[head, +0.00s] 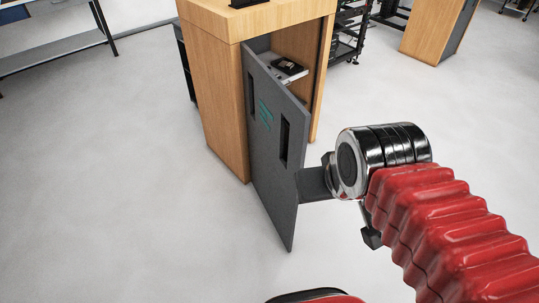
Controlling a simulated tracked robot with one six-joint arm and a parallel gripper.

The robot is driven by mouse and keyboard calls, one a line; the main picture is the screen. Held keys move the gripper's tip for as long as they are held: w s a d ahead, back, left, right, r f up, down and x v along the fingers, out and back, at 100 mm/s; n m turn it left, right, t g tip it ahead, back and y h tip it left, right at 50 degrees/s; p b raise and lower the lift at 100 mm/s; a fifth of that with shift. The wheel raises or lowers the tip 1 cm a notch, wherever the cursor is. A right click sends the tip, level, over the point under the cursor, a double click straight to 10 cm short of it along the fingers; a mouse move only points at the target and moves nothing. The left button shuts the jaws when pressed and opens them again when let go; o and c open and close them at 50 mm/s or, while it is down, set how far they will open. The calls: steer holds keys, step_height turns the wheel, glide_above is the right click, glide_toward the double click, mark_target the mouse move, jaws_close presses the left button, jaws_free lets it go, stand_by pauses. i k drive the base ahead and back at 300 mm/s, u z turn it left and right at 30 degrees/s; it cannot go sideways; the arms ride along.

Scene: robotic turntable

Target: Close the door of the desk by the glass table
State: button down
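A wooden desk (217,104) stands upright at the upper middle of the head view. Its grey door (270,173) is swung open towards me, with dark slots and a teal mark on its face. The compartment behind shows a shelf with a small dark device (288,68) on it. My gripper (335,208) is at the right side of the door. One dark finger reaches the door's free edge, and it seems to touch or overlap it; I cannot tell which. The other finger hangs lower, apart from the first. Nothing shows held between them. No glass table is identifiable.
A grey-topped table (55,52) stands at the upper left. A second wooden desk (430,30) and a black wheeled rack (347,35) are at the upper right. The pale floor (110,190) left of the desk is clear.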

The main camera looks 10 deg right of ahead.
mark_target(278, 125)
steer(key=u, duration=0.1)
steer(key=i, duration=1)
steer(key=z, duration=0.1)
steer(key=k, duration=0.5)
steer(key=u, duration=2.4)
